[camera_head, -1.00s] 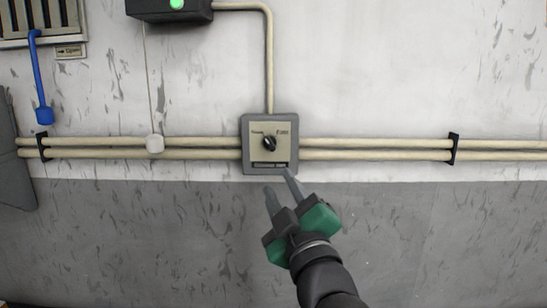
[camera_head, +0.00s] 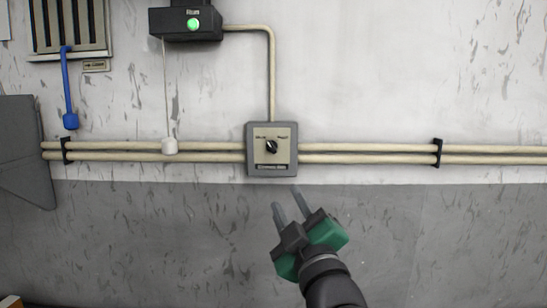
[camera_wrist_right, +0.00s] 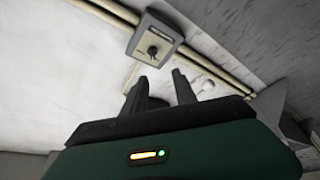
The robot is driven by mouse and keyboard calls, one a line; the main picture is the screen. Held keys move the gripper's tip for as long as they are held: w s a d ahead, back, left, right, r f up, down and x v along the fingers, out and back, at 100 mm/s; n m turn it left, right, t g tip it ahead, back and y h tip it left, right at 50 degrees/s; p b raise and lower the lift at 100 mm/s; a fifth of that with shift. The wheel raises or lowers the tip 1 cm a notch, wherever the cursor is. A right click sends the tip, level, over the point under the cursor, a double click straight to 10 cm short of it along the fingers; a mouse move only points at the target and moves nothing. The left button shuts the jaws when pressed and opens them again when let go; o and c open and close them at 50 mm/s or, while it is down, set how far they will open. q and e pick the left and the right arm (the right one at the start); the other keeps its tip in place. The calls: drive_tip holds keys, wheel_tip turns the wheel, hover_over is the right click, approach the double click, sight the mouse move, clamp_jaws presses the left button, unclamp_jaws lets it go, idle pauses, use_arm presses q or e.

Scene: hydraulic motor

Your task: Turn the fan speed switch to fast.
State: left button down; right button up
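The fan speed switch (camera_head: 271,147) is a black round knob on a beige plate in a grey wall box (camera_head: 252,171), fixed on the pipes. Labels stand at the plate's upper left and upper right, too small to read surely. The knob also shows in the right wrist view (camera_wrist_right: 152,51). My right gripper (camera_head: 287,196) is below the box and apart from it, fingers pointing up toward it. Its two fingers stand apart with nothing between them; they also show in the right wrist view (camera_wrist_right: 160,82). My left gripper is not in view.
Two beige pipes (camera_head: 370,153) run along the wall behind the box. A black box with a green light (camera_head: 193,24) hangs upper left, with a cord ending in a white pull (camera_head: 169,146). A blue handle (camera_head: 69,100) hangs farther left. The wall below is clear.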

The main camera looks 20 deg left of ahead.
drive_tip(key=shift+w+f, duration=0.1)
drive_tip(key=shift+w, duration=0.25)
drive_tip(key=p+v, duration=0.9)
drive_tip(key=v, duration=0.8)
drive_tip(key=shift+f, duration=0.15)
drive_tip(key=shift+w, duration=0.15)
